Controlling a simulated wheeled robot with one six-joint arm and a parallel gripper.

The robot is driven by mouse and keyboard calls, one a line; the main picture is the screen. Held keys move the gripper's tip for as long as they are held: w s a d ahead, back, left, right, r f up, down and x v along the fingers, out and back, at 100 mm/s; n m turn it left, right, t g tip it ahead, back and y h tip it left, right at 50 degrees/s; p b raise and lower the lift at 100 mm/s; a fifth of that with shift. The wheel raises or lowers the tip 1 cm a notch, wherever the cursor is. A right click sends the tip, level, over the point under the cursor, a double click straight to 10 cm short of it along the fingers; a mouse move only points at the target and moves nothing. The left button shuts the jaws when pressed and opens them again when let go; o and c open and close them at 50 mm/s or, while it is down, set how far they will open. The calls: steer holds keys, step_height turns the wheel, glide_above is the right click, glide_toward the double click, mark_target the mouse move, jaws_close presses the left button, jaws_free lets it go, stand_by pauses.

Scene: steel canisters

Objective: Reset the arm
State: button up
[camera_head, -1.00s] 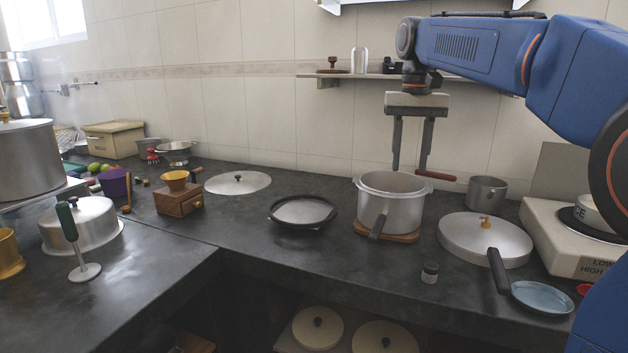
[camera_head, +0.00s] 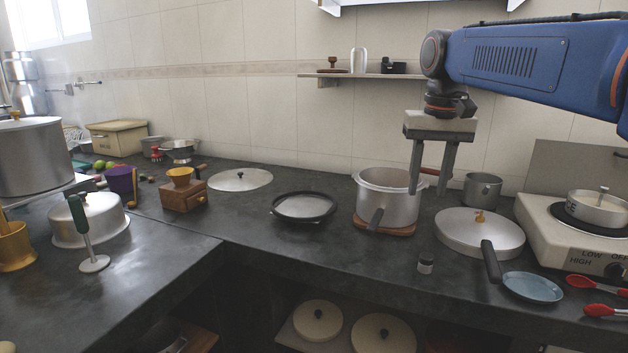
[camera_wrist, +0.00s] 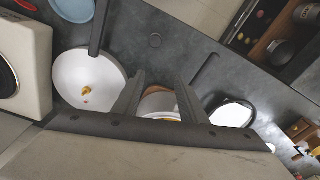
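My gripper (camera_head: 428,190) hangs from my blue arm on the right of the head view, fingers pointing down.
A dark-rimmed pan (camera_head: 303,207) lies left of the pot. A wall shelf (camera_head: 365,75) is behind.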

steer(key=s+d+f+t, duration=0.2)
steer(key=s+f, duration=1)
steer(key=s+d+f+n+t, duration=0.1)
steer(key=s+d+f, duration=0.2)
steer(key=s+f, duration=0.9)
steer(key=shift+f+t, duration=0.35)
steer(key=shift+t, duration=0.05)
